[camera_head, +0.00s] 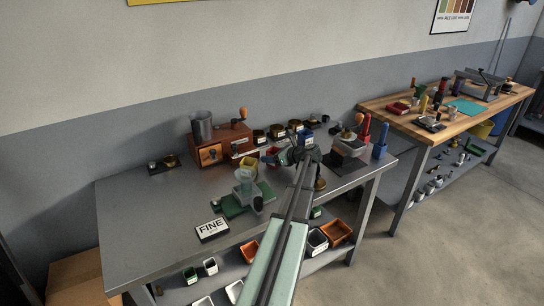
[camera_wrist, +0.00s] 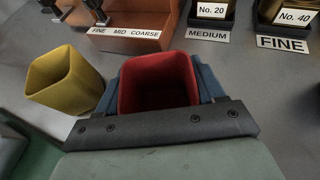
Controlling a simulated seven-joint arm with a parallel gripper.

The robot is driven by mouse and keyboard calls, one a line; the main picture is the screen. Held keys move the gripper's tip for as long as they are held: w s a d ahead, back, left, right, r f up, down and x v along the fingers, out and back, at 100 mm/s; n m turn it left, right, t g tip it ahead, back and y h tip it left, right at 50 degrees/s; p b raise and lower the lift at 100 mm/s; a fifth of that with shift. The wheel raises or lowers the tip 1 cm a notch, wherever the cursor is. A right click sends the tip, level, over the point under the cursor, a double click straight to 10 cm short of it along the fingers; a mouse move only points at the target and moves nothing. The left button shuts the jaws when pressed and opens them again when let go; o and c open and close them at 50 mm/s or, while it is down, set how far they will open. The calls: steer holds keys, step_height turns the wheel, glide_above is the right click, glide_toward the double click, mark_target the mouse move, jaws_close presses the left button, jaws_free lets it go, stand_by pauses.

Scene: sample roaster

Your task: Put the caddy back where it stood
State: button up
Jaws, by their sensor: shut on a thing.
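A red open-topped square cup (camera_wrist: 158,85), the likely caddy, sits between the blue fingers of my gripper (camera_wrist: 160,88) in the wrist view. My gripper is shut on it, with a finger along each side. The cup is empty as far as I see; its near lower part is hidden behind the gripper. In the head view the red cup (camera_head: 271,154) shows just left of my gripper (camera_head: 287,157), over the steel bench. I cannot tell whether its base touches the bench. A yellow square cup (camera_wrist: 66,78) stands apart to its left.
A wooden box labelled FINE MID COARSE (camera_wrist: 135,32) stands behind the red cup. Dark containers with MEDIUM (camera_wrist: 207,35) and FINE (camera_wrist: 283,44) labels stand behind right. A green-based device (camera_head: 246,195) is left of my arm. The bench's front left (camera_head: 150,235) is clear.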

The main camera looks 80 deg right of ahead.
steer(key=shift+f, duration=0.1)
steer(key=o, duration=1.2)
steer(key=shift+c, duration=0.2)
steer(key=v, duration=1.2)
